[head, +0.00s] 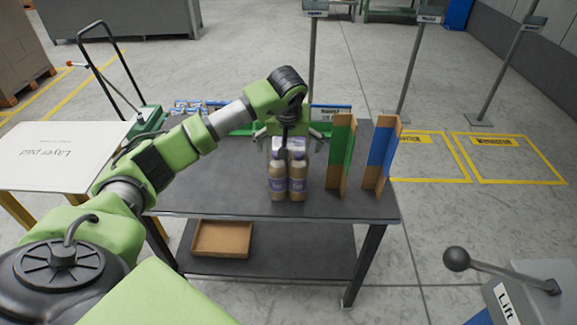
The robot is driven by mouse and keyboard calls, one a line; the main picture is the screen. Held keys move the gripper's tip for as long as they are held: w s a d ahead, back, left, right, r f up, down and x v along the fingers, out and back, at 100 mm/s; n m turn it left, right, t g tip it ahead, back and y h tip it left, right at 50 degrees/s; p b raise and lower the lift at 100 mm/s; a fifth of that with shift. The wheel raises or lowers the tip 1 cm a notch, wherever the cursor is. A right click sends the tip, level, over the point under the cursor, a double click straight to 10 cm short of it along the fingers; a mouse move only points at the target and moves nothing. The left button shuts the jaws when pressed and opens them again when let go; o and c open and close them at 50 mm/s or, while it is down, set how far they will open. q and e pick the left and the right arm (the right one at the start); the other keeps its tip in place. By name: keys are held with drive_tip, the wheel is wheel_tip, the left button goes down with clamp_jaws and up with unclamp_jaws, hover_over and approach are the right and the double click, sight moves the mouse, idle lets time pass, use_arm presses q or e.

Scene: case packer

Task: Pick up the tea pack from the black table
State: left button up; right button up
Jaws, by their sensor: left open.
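The tea pack (288,182) is a tight group of brown bottles with pale caps and purplish labels. It stands upright on the black table (215,185), near the middle of the top. My left gripper (288,137) is open, with its fingers spread to either side at the height of the bottle tops, over or just behind the pack. The arm's end partly covers the caps, and I cannot tell whether the fingers touch the bottles. My right gripper is not in view.
A green divider (342,155) and a blue divider (382,157) stand right of the pack. Small blue-and-white packs (188,107) sit behind the table. A cardboard tray (222,238) lies on the lower shelf. A layer pad table (60,155) is at left, a lift lever (500,268) at front right.

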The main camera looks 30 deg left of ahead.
use_arm(q)
drive_tip(key=shift+w+a+f, duration=0.1)
drive_tip(key=shift+w+f, duration=0.05)
drive_tip(key=shift+f, duration=0.25)
drive_tip(key=shift+c, duration=0.4)
drive_tip(key=c, duration=1.3)
drive_tip(key=shift+s, duration=0.25)
drive_tip(key=shift+c, duration=1.2)
drive_tip(key=shift+r, duration=0.15)
